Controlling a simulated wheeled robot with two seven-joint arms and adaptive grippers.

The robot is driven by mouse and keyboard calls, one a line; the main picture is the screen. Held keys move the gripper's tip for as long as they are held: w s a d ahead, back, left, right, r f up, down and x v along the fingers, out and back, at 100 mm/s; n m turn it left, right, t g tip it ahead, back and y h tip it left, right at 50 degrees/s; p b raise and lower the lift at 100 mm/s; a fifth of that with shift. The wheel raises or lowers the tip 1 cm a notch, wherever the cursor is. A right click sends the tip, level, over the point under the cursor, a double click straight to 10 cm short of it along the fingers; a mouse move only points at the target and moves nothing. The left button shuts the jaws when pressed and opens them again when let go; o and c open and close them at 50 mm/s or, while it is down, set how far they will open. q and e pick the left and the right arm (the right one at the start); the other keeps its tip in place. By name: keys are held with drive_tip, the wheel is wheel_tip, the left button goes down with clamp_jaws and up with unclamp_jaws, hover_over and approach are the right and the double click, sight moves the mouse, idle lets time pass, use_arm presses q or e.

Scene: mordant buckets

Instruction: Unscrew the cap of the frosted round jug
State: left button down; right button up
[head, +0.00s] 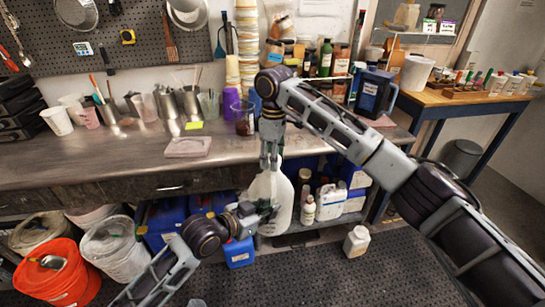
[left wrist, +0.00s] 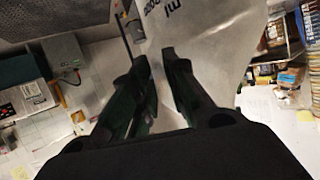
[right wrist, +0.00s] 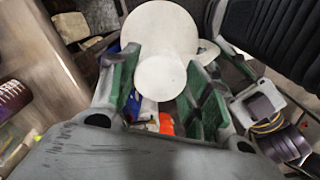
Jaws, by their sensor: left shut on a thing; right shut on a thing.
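The frosted round jug (head: 283,208) is whitish and translucent. It looks upright in front of the bench's lower shelf. My left gripper (head: 265,212) is shut on the jug at its side. In the left wrist view the jug's wall (left wrist: 210,45) with printed lettering fills the space past my fingertips (left wrist: 158,55). My right gripper (head: 271,163) points down at the top of the jug and is shut on its cap. In the right wrist view the round white cap (right wrist: 160,78) lies between my fingers (right wrist: 164,92). The thread under the cap is hidden.
The metal bench (head: 100,160) behind holds cups, tins and bottles. Its lower shelf holds blue containers and white bottles (head: 328,202). Buckets, one of them orange (head: 60,283), stand at left. A small white bottle (head: 356,241) stands on the dark floor mat (head: 400,270).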

drive_tip(key=n, duration=1.2)
idle(0.3)
drive_tip(key=shift+r, duration=1.2)
idle(1.0)
drive_tip(key=shift+r, duration=1.95)
